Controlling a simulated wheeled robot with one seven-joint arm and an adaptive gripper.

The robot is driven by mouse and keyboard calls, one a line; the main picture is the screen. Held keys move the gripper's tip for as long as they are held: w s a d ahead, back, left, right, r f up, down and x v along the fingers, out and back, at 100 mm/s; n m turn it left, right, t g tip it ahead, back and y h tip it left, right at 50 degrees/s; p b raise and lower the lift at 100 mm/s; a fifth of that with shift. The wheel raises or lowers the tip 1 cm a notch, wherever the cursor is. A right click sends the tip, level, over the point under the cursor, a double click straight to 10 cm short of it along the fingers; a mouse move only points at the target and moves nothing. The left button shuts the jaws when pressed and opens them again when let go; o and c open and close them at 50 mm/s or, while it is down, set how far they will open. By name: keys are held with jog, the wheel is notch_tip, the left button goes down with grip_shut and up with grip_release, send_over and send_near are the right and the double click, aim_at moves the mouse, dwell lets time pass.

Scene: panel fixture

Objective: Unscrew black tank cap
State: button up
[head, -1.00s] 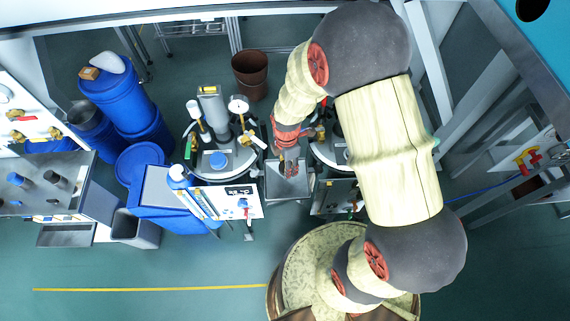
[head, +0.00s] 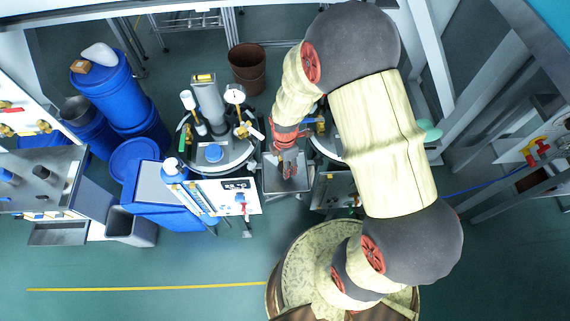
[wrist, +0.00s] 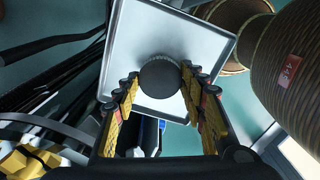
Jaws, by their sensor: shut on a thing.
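My gripper (head: 288,170) hangs over the small steel tray between the two tank units in the head view. In the wrist view, its yellow-padded fingers (wrist: 159,78) are shut on a round black cap (wrist: 160,77) with a ridged edge. The cap is in front of the bare metal tray (wrist: 130,30); I cannot tell whether it touches it. The tray also shows in the head view (head: 287,186), where the cap is too small to make out. The right tank (head: 328,146) is partly hidden by my arm, so its top opening does not show.
The left tank (head: 235,160) carries a blue cap (head: 214,152), gauges and upright fittings close to my gripper. A brown bucket (head: 248,68) stands behind. Blue drums (head: 115,90) stand at the left. Metal frame bars are at the right. The floor in front is clear.

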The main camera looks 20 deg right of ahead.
jog(key=o, duration=1.3)
notch_tip(320, 180, up, 12)
jog(key=shift+r, duration=0.1)
